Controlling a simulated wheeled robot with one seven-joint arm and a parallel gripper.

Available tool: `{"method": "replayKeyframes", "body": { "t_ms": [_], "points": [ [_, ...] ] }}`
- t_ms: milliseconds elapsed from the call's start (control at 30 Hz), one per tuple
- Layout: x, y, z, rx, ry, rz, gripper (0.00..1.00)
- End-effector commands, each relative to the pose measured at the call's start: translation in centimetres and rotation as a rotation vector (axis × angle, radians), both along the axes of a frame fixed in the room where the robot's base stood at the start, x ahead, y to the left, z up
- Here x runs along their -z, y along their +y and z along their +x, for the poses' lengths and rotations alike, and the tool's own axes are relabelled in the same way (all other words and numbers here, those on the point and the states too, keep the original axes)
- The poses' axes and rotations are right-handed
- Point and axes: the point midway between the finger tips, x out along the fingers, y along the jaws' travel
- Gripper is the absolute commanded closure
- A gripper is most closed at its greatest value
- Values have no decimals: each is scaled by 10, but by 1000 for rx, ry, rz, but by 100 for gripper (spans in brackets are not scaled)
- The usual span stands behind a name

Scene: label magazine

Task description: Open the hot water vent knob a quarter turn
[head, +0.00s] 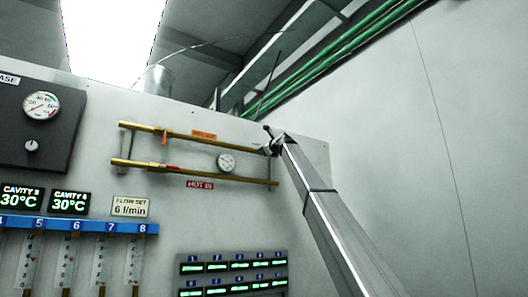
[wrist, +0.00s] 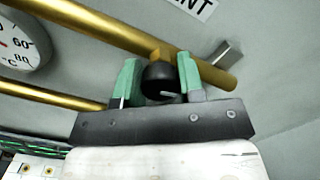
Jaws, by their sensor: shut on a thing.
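The knob (wrist: 158,78) is black and rounded, with a pale mark or slot on its lower front. It sits under a small brass block (wrist: 160,55) on the upper brass pipe (wrist: 110,30), near that pipe's right end. My gripper (wrist: 160,82) has green fingertips, one on each side of the knob, and is shut on it. In the head view my gripper (head: 269,148) is at the right end of the upper pipe (head: 185,136). The arm and gripper hide the knob there.
A lower brass pipe (head: 200,173) runs below, with a red HOT IN label (head: 200,185) under it. A round gauge (head: 226,162) sits between the pipes, close to my gripper. The wall to the right is bare.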

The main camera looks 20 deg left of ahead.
Motion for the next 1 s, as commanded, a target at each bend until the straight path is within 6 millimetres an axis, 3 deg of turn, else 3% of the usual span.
{"method": "replayKeyframes", "body": {
  "t_ms": [533,567,600,633,1000],
  "points": [
    [2,0,0,1,20,12,88],
    [2,0,0,1,19,12,58],
    [2,0,0,1,20,12,45],
    [2,0,0,0,19,13,39],
    [1,-2,-2,1,18,14,39]
  ]
}}
